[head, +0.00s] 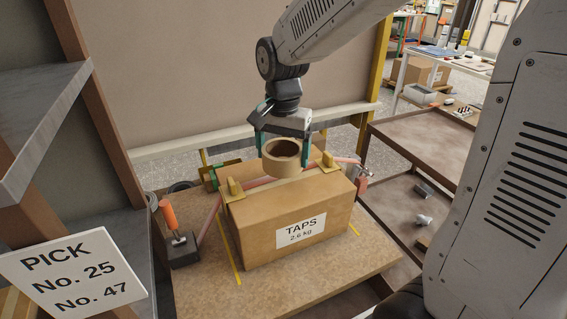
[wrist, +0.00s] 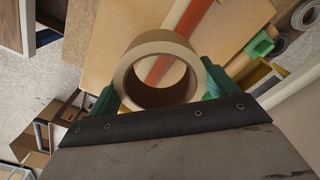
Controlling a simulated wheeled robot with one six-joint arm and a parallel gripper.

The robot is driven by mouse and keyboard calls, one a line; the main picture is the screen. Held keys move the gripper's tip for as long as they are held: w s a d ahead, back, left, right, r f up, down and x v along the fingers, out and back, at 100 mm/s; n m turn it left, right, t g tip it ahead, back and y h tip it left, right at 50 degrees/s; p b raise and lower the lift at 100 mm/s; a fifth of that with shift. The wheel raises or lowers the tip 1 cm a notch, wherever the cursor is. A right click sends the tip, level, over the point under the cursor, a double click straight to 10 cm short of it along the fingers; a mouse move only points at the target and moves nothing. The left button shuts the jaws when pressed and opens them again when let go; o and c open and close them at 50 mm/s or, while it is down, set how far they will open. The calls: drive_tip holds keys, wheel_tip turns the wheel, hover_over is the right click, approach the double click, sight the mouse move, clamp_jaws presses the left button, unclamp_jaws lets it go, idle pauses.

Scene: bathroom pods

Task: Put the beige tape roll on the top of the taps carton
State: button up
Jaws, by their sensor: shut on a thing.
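My gripper (head: 285,142) is shut on the beige tape roll (head: 282,168), its green fingers on either side of the ring. The roll also shows in the wrist view (wrist: 160,46), held between the green fingertips with its hole open to view. In the head view the roll is at the back part of the taps carton (head: 262,240), in front of its far edge. I cannot tell whether it touches the carton top. The carton is a brown box with a white "TAPS 2.6 kg" label, standing on a brown board.
An orange-handled tool (head: 171,220) stands left of the carton. A pick sign (head: 68,268) is at front left, and brown shelves (head: 425,140) are at right.

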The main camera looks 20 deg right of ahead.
drive_tip(key=shift+f, duration=1.7)
drive_tip(key=o, duration=0.9)
drive_tip(key=shift+f, duration=0.15)
wheel_tip(320, 180, up, 12)
drive_tip(key=shift+s+d+f+n+t, duration=0.35)
drive_tip(key=shift+s+n, duration=1.15)
drive_tip(key=shift+s, duration=2.35)
drive_tip(key=shift+s+d+f+n+t, duration=0.1)
drive_tip(key=shift+s+d+f+n, duration=0.95)
drive_tip(key=shift+s, duration=2.75)
drive_tip(key=shift+s+d+r+n+t, duration=0.15)
drive_tip(key=shift+s+d+r+n, duration=0.15)
drive_tip(key=shift+s+n, duration=2.6)
drive_tip(key=shift+s+m, duration=0.95)
drive_tip(key=shift+s, duration=0.05)
